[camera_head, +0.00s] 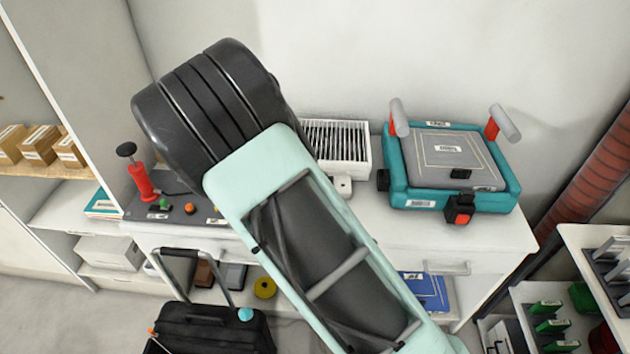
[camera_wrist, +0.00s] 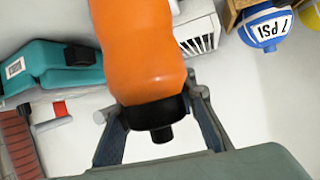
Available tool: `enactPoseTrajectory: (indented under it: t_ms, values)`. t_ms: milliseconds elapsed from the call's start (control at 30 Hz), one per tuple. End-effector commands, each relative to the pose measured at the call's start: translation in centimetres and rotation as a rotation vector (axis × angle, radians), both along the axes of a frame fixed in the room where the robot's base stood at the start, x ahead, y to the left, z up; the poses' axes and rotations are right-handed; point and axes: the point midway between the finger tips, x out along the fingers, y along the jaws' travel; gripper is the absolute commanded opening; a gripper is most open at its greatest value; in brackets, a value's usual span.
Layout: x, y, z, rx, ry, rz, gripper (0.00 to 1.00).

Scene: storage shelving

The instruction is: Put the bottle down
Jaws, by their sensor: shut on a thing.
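The bottle (camera_wrist: 138,50) is orange with a black cap and fills the upper middle of the wrist view. My gripper (camera_wrist: 152,104) is shut on it, with one dark finger on each side around the black cap end. The cap points towards my wrist, and the far end of the bottle runs out of the top of the picture. In the head view my own arm covers the middle, and neither the bottle nor my gripper shows. I cannot tell whether the bottle touches any surface.
A white worktop (camera_head: 400,236) carries a teal device (camera_head: 398,178) on the right, a white slatted box (camera_head: 354,152) behind my arm and a red-handled control panel (camera_head: 172,211) on the left. Bare worktop shows between the box and device. A black case (camera_head: 215,328) stands in front.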

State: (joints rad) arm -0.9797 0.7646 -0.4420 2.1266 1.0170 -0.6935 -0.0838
Motion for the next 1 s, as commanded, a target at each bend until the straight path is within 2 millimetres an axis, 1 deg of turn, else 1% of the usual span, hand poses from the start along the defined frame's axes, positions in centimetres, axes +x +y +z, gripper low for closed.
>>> enactPoseTrajectory:
  t_ms: [67, 267, 300, 400, 500, 767, 867, 900, 1000]
  values:
    - [0.6, 0.0, -0.6, -0.001, -0.002, 0.0, 0.0]
    - [1.2, 0.0, -1.4, 0.0, -0.001, 0.0, 0.0]
    - [1.5, -0.1, -1.8, 0.0, 0.0, 0.0, 0.0]
    - [1.4, -0.1, -3.4, -0.003, 0.001, 0.0, 0.0]
    - [1.3, -0.1, -4.5, -0.002, 0.0, 0.001, 0.0]
    - [1.4, 0.0, -4.5, 0.001, -0.002, 0.0, 0.0]
    - [1.3, 0.0, -4.9, 0.001, -0.001, 0.0, 0.0]
    - [1.3, 0.0, -4.9, 0.0, 0.0, 0.001, 0.18]
    - [1.3, 0.0, -4.8, 0.0, 0.0, 0.001, 0.29]
